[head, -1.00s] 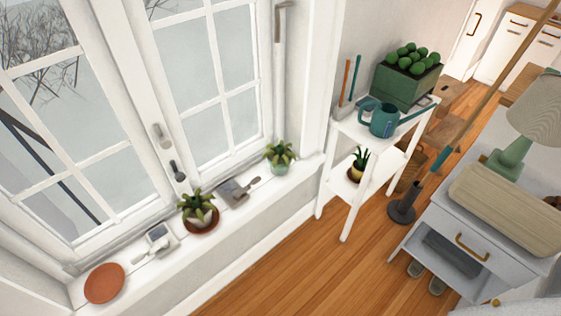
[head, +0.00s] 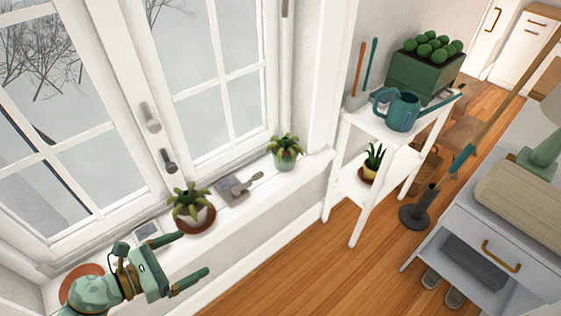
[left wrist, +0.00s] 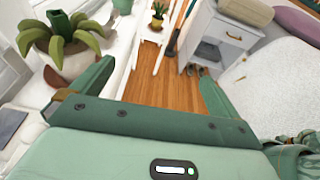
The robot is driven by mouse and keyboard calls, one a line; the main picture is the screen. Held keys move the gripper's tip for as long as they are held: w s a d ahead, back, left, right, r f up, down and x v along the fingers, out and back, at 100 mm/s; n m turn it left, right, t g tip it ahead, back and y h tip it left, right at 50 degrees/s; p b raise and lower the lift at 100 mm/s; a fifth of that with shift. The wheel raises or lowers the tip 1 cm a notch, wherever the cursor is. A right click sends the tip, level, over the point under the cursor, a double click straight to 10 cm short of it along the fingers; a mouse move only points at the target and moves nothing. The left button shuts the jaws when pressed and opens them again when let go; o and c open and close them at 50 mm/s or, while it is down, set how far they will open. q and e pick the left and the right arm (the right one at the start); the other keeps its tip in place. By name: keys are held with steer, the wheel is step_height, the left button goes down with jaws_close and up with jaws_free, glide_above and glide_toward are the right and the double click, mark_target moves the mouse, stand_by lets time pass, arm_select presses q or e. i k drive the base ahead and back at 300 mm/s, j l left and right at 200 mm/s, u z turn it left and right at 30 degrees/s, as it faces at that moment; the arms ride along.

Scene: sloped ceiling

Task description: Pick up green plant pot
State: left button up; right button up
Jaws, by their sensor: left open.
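The green plant pot (head: 286,157) holds a spiky succulent and stands at the far right end of the white windowsill in the head view. Its lower part also shows at the top of the left wrist view (left wrist: 123,5). My left gripper (head: 194,256) is open and empty. It is in front of the near part of the sill, well short of the green pot. In the left wrist view its two fingers (left wrist: 155,85) are spread wide with nothing between them. My right gripper is not in view.
A white potted succulent (head: 191,213) on a brown saucer stands on the sill between my gripper and the green pot. A small grey tool (head: 238,190) lies between the two plants. A white shelf (head: 345,190) stands right of the sill. Wooden floor (head: 310,265) is open.

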mark_target(285, 152)
steer(key=i+l+u, duration=0.2)
steer(key=i+l, duration=0.35)
steer(key=i+l+u, duration=0.15)
steer(key=i+l, duration=0.3)
steer(key=l, duration=0.2)
